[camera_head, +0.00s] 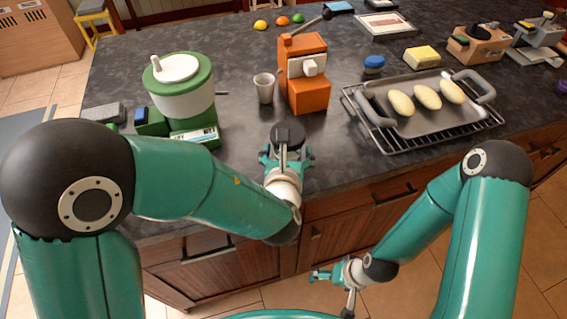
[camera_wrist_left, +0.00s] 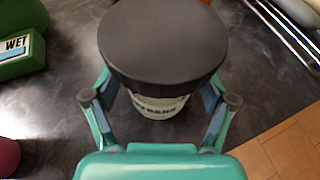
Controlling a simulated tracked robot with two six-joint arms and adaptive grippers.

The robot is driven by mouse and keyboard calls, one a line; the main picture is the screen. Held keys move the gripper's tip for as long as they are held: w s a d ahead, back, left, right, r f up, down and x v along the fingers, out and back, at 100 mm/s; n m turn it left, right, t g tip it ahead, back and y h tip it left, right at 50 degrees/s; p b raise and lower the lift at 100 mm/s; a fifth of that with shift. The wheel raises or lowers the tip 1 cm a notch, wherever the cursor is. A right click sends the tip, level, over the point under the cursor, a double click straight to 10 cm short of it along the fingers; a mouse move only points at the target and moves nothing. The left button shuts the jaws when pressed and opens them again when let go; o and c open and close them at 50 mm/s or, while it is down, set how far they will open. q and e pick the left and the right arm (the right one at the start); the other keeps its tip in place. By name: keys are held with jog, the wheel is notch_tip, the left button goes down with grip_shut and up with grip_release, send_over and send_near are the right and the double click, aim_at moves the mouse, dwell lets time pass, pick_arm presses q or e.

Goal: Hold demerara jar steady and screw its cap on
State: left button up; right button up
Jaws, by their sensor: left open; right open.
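The demerara jar stands upright on the dark counter near its front edge, and its pale labelled body (camera_wrist_left: 160,105) shows under the wide black cap (camera_wrist_left: 163,40). The cap (camera_head: 287,134) also shows in the head view. It sits on top of the jar and hides the rim, so I cannot tell how tightly it is seated. My left gripper (camera_wrist_left: 160,92) is open, with one finger on each side of the jar's body, below the cap. Contact is not clear. My right gripper (camera_head: 332,290) is open and empty, low in front of the cabinet, away from the jar.
A green and white appliance (camera_head: 182,95) stands left of the jar. A grey cup (camera_head: 264,88) and an orange machine (camera_head: 306,75) stand behind it. A tray (camera_head: 420,120) with pale loaves lies on a rack to the right. Counter immediately right of the jar is clear.

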pick_arm(q)
jog(key=b+v, duration=0.2)
jog(key=v, duration=0.9)
jog(key=shift+s, duration=0.4)
